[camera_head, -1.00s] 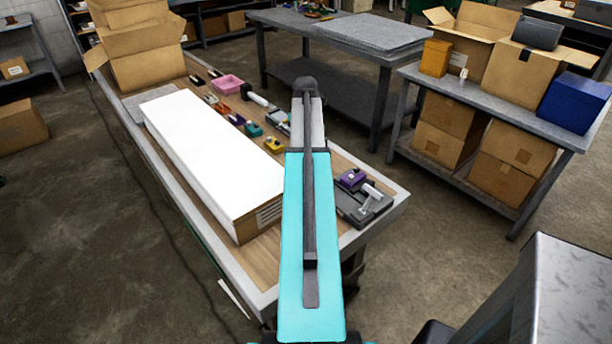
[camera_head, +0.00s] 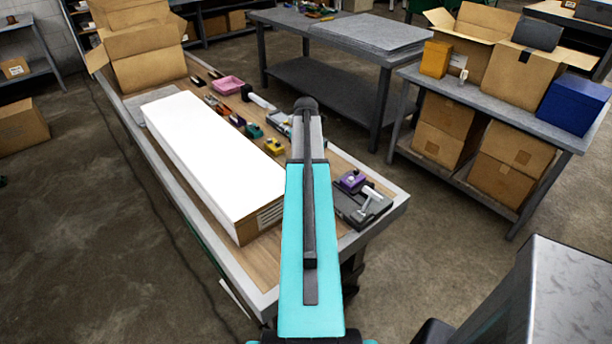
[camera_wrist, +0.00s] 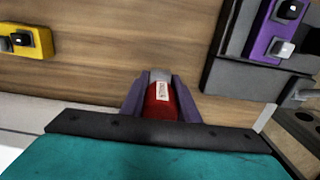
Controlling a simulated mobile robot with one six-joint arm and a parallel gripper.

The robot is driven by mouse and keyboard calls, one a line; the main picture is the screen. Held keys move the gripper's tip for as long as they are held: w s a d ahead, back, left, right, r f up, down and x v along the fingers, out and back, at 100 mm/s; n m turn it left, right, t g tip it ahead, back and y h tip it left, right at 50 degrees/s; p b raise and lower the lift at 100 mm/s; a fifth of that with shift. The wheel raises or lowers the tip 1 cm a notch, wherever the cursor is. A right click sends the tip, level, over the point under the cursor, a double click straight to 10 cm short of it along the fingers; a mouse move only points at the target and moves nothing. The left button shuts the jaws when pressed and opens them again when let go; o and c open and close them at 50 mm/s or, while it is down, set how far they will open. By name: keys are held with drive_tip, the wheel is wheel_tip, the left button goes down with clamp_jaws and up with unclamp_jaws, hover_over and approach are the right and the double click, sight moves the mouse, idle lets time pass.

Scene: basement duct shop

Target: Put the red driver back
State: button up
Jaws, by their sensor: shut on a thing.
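The red driver (camera_wrist: 160,106) shows in the wrist view as a red body with a pale label and a grey end. My gripper (camera_wrist: 160,80) is shut on it, with a dark purple finger on each side. The wooden bench top (camera_wrist: 110,65) lies beyond it; whether the driver touches the bench I cannot tell. A purple block (camera_wrist: 272,35) on a dark grey tray (camera_wrist: 232,78) is to the right, and a yellow block (camera_wrist: 30,44) is at the far left. In the head view my arm hides the gripper and driver.
In the head view a long white box (camera_head: 205,160) fills the bench's left side. The purple block (camera_head: 352,181), yellow block (camera_head: 274,147), teal block (camera_head: 253,131) and pink bin (camera_head: 228,84) line the right side. Bare wood shows between the yellow block and the tray.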

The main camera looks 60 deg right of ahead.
drive_tip(key=shift+f, duration=1.2)
drive_tip(key=shift+f, duration=0.1)
drive_tip(key=o, duration=1)
drive_tip(key=shift+o, duration=0.2)
drive_tip(key=shift+r, duration=0.2)
wheel_tip(320, 180, up, 10)
drive_tip(key=b, duration=0.2)
drive_tip(key=shift+d+b, duration=0.1)
drive_tip(key=shift+b, duration=0.2)
drive_tip(key=shift+r, duration=0.9)
